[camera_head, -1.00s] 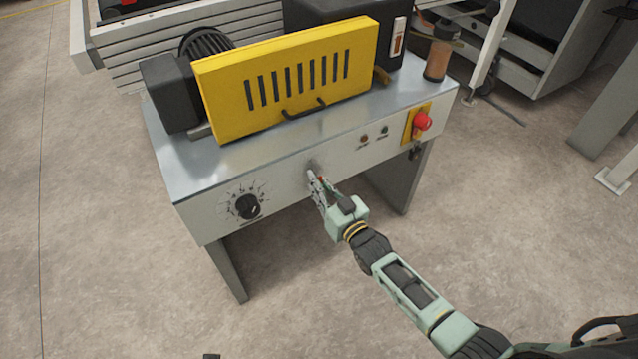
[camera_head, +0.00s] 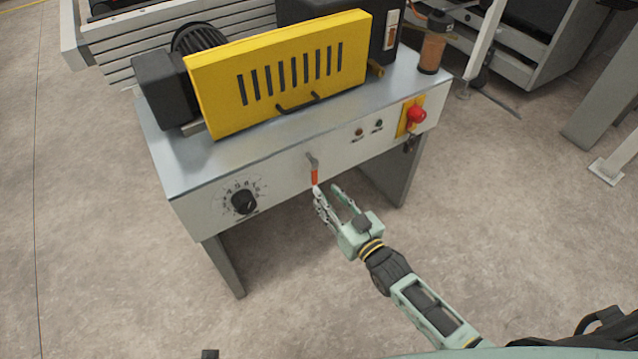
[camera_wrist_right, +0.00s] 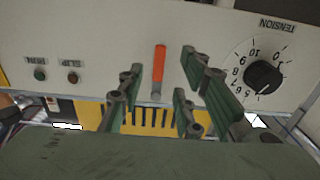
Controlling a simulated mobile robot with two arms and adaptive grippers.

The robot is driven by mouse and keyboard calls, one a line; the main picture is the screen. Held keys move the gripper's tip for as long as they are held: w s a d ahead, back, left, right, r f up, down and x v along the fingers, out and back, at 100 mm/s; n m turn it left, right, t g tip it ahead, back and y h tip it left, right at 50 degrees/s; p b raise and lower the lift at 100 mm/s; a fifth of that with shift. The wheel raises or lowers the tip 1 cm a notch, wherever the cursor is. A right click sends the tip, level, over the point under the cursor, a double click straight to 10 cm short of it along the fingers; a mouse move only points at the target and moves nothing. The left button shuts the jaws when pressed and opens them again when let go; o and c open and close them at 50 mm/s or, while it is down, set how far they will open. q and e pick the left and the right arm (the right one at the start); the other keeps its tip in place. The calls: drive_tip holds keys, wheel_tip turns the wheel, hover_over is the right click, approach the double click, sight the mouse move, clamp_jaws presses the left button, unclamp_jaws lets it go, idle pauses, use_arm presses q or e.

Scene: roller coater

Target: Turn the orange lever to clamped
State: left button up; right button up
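The orange lever (camera_head: 314,176) is on the front panel of the roller coater (camera_head: 280,182). Its grey pivot is at the top and its orange handle hangs nearly straight down. My right gripper (camera_head: 327,191) is open just below and in front of the handle, with its fingers apart and nothing held. In the right wrist view, which shows the panel upside down, the orange handle (camera_wrist_right: 159,63) appears between the open fingers of the right gripper (camera_wrist_right: 161,64), clear of both. No clamped mark is readable.
A black tension dial (camera_head: 244,202) is left of the lever. Two small run and slip buttons (camera_head: 368,128) and a red stop knob (camera_head: 416,115) are to the right. A yellow slotted guard (camera_head: 285,78) stands on top. The floor in front is clear.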

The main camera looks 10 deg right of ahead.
drive_tip(key=shift+v, duration=2.3)
drive_tip(key=shift+f, duration=0.1)
drive_tip(key=s+d+f+m+g+h, duration=0.15)
drive_tip(key=s+f+g+h, duration=0.45)
drive_tip(key=f, duration=1)
use_arm(q)
drive_tip(key=s+a+g+p, duration=0.1)
drive_tip(key=s+a+p, duration=0.2)
drive_tip(key=s+p, duration=1.3)
drive_tip(key=shift+s+f, duration=0.45)
drive_tip(key=shift+s, duration=0.25)
use_arm(e)
drive_tip(key=s+d+f+g, duration=0.2)
drive_tip(key=s+f+g, duration=0.1)
drive_tip(key=s, duration=0.9)
drive_tip(key=s+d+f+g, duration=0.2)
drive_tip(key=s+f+g, duration=0.1)
drive_tip(key=s, duration=1)
drive_tip(key=s+d+f+g, duration=0.2)
drive_tip(key=s+f+g, duration=0.2)
drive_tip(key=s, duration=0.8)
drive_tip(key=shift+d, duration=0.25)
use_arm(q)
drive_tip(key=shift+a, duration=0.1)
use_arm(e)
drive_tip(key=shift+s, duration=0.15)
